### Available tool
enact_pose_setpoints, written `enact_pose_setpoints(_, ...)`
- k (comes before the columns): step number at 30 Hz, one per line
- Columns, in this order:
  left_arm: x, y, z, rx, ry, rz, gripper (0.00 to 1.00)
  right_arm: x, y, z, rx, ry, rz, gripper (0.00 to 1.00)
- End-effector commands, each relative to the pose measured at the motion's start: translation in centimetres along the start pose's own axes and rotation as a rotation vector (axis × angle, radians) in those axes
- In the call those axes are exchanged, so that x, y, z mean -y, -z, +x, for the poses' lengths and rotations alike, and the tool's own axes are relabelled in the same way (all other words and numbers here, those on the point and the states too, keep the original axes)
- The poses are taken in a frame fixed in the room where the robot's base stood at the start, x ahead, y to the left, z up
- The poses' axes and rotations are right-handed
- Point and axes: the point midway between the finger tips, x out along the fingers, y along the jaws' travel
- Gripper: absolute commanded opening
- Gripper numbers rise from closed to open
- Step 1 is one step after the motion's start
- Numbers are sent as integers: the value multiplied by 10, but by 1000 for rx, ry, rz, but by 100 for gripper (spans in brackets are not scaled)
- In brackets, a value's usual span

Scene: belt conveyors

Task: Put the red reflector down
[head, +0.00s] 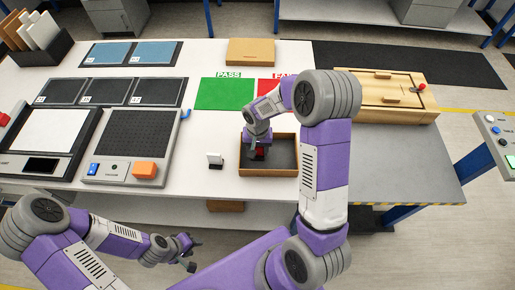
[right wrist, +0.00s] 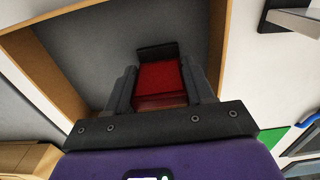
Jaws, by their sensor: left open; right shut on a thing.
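The red reflector (right wrist: 160,82) is a red block with a dark end, held between the fingers of my right gripper (right wrist: 162,90) in the right wrist view. In the head view my right gripper (head: 258,150) is over the wooden tray (head: 268,174) with the dark lining, and a bit of the red reflector (head: 260,153) shows beneath it. The tray's lining and wooden wall (right wrist: 40,60) lie behind the reflector in the right wrist view. I cannot tell whether the reflector touches the tray floor. My left gripper (head: 190,255) is open and empty, in front of the table's near edge.
A green PASS mat (head: 225,94) and a partly hidden red FAIL mat (head: 268,86) lie behind the tray. A small white stand (head: 215,160) is left of it. A device with an orange block (head: 145,169) is further left. A wooden box (head: 385,92) stands at right.

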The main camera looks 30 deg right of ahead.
Motion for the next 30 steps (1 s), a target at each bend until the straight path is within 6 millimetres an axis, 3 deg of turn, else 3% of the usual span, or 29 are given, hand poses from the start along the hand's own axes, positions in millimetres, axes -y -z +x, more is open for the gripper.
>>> enact_pose_setpoints(1, 1, 0, 2, 0, 0, 0, 43, 0, 0, 3, 0, 0, 0, 54)
enact_pose_setpoints(6, 0, 0, 1, 0, 0, 0, 43, 0, 0, 1, 0, 0, 0, 78)
enact_pose_setpoints(17, -1, 0, -3, 0, 0, 0, 43, 0, 0, -3, 0, 0, 0, 78)
enact_pose_setpoints(20, -2, 0, -5, 0, 0, 0, 43, 1, 1, -17, -4, 2, 0, 78)
enact_pose_setpoints(30, -7, -1, -18, 0, 0, 0, 43, 1, 1, -91, -5, 3, 0, 78)
